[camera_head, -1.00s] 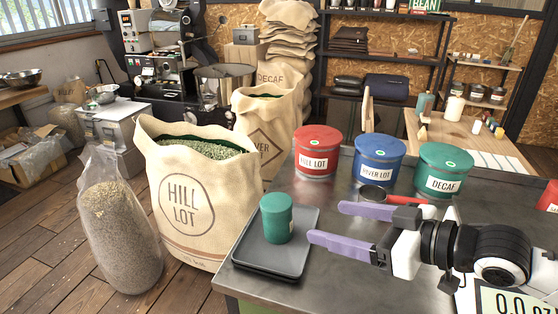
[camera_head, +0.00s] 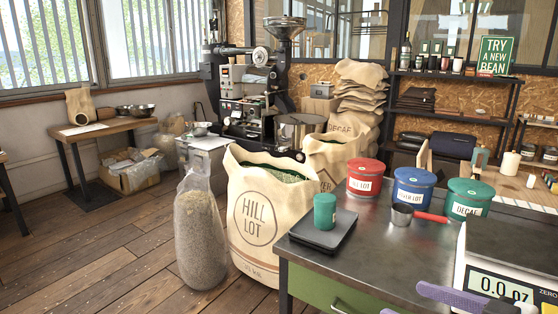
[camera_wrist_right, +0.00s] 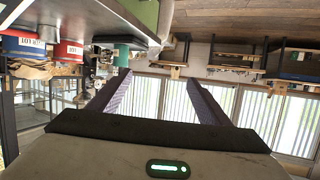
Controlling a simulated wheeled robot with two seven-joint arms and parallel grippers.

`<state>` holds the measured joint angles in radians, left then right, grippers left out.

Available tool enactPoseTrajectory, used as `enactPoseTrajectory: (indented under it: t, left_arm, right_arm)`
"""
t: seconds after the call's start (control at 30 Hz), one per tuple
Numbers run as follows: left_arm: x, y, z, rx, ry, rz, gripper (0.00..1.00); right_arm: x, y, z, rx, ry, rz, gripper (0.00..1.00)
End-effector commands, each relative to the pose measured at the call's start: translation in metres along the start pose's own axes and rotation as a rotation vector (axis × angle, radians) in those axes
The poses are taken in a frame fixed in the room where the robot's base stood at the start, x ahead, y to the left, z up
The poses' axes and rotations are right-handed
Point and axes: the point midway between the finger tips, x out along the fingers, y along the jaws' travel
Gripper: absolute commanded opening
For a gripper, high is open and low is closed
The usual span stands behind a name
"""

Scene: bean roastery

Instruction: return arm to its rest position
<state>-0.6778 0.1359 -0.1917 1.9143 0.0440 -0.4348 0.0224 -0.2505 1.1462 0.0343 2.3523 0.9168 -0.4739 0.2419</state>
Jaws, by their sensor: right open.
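My right gripper (camera_head: 403,300) shows at the bottom right edge of the head view, its purple fingers partly cut off by the frame. In the right wrist view the gripper (camera_wrist_right: 156,78) has its two purple fingers wide apart with nothing between them. A green cylinder (camera_head: 325,211) stands upright on a dark tray (camera_head: 335,240) at the table's left end, apart from the gripper. My left gripper is not in view.
On the metal table (camera_head: 375,262) stand a red tin (camera_head: 364,178), a blue tin (camera_head: 412,190), a green tin (camera_head: 468,200), a red-handled scoop (camera_head: 402,215) and a scale (camera_head: 510,250). A burlap sack (camera_head: 268,215) and clear bag (camera_head: 200,235) stand left of it.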

Motion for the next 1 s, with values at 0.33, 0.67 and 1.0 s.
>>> enactPoseTrajectory:
  t: [0.33, 0.67, 1.0]
  left_arm:
    - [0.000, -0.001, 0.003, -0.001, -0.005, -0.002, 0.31]
    - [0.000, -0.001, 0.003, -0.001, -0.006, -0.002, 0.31]
    - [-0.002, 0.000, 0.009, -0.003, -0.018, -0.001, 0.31]
  right_arm:
    - [0.016, 0.022, 0.083, 0.083, -0.035, 0.111, 0.71]
    - [0.025, -0.005, 0.237, 0.186, -0.186, 0.248, 0.71]
    - [0.019, -0.114, 0.376, 0.244, -0.411, 0.302, 0.71]
